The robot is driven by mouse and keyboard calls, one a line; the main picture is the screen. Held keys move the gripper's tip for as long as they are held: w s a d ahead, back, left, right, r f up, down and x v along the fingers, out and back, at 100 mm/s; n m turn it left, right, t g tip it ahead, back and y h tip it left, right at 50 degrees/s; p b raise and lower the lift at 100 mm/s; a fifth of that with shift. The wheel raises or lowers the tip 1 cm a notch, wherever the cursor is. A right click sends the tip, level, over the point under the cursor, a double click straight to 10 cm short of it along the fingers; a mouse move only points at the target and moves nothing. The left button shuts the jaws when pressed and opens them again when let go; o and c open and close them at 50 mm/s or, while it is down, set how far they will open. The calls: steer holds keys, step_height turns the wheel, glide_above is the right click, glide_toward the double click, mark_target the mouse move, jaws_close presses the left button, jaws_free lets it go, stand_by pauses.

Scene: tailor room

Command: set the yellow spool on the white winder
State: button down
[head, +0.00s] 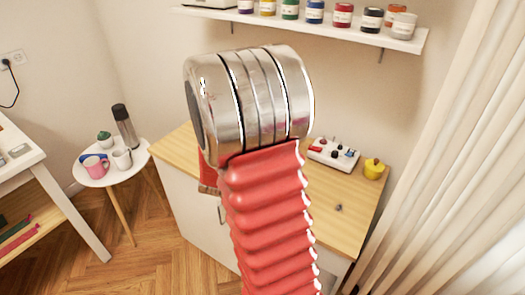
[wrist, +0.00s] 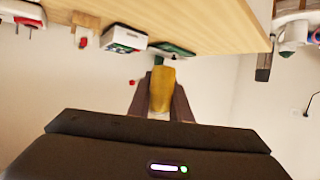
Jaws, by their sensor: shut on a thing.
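The yellow spool (wrist: 162,92) is between the dark fingers of my gripper (wrist: 161,78) in the wrist view. My gripper is shut on it and holds it clear of other things. In the head view my own arm hides the gripper and the spool. I cannot pick out the white winder for sure. A white block with a green and dark face (wrist: 124,39) shows at the wooden top in the wrist view. In the head view a white base with red and dark pieces (head: 333,154) stands on the cabinet top.
The wooden cabinet top (head: 348,207) holds a small yellow pot-like thing (head: 374,169) at its right and a small grey piece (head: 338,208). A round side table (head: 112,171) with mugs and a flask stands left. A jar shelf (head: 399,42) is above; curtains (head: 445,180) hang right.

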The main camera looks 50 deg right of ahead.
steer(key=w+a+n+t+y, duration=0.1)
steer(key=w+a+n+y, duration=0.2)
steer(key=a, duration=0.8)
steer(key=w+a+r+n+t+y, duration=0.1)
steer(key=w+a+n+y, duration=0.1)
steer(key=a, duration=0.8)
steer(key=w+a+n+t+y, duration=0.2)
steer(key=w+a+n+y, duration=0.1)
steer(key=a, duration=0.8)
steer(key=shift+w+a+r+n+y, duration=0.3)
steer(key=shift+n+y, duration=0.3)
steer(key=shift+y, duration=0.2)
